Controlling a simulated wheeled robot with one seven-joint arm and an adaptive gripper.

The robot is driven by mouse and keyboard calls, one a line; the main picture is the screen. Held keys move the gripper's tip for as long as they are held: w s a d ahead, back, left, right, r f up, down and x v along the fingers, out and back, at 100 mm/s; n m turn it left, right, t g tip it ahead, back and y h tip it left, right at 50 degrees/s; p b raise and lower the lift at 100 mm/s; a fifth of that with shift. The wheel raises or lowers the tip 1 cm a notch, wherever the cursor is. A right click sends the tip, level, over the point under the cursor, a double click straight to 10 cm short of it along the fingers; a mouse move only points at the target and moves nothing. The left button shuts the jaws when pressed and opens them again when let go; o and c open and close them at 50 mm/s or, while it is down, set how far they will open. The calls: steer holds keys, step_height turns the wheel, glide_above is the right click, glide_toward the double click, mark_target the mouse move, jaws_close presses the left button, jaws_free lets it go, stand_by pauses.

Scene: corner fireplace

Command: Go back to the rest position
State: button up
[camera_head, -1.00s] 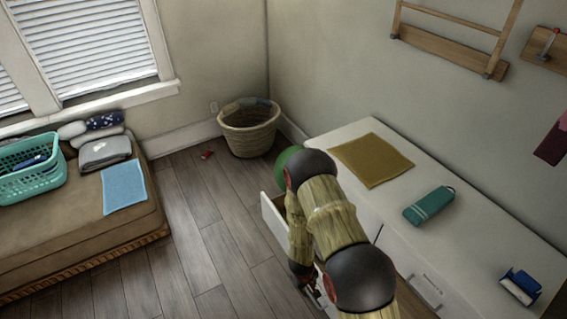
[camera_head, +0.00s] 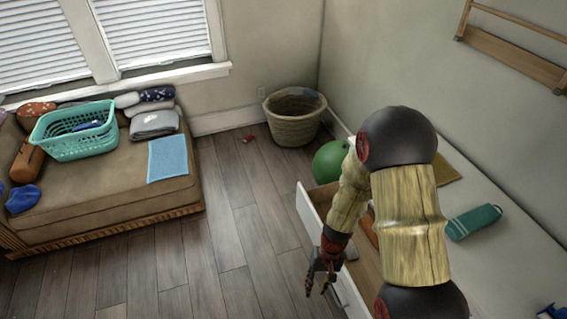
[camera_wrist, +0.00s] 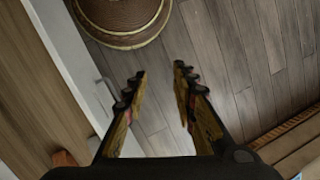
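My gripper (camera_head: 322,283) hangs at the end of my bent arm, in front of the open drawer of the white cabinet. In the wrist view its two fingers (camera_wrist: 160,73) are spread apart, with only wooden floor between them, so it is open and empty. The drawer (camera_head: 310,212) is pulled out; its wooden inside also shows at the left of the wrist view (camera_wrist: 35,90). An orange-brown item (camera_head: 368,228) lies in the drawer, partly hidden by my arm.
A green ball (camera_head: 329,161) is beside the cabinet, near a wicker basket (camera_head: 293,128) in the corner. A teal case (camera_head: 473,221) and a mustard cloth lie on the cabinet top (camera_head: 510,255). A brown couch (camera_head: 110,212) with a turquoise laundry basket (camera_head: 62,143) stands left. The floor between is mostly clear.

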steer(key=s+d+r+t, duration=0.2)
steer(key=r+t, duration=0.1)
steer(key=r, duration=1.1)
steer(key=s+d+r+t+h, duration=0.1)
steer(key=s+d+r+t, duration=0.1)
steer(key=r, duration=1.2)
steer(key=s+d+r+t+h, duration=0.1)
steer(key=s+d+r+t, duration=0.2)
steer(key=r, duration=1.2)
steer(key=shift+s+d+t, duration=0.25)
steer(key=shift+d+t, duration=0.05)
steer(key=shift+d, duration=0.3)
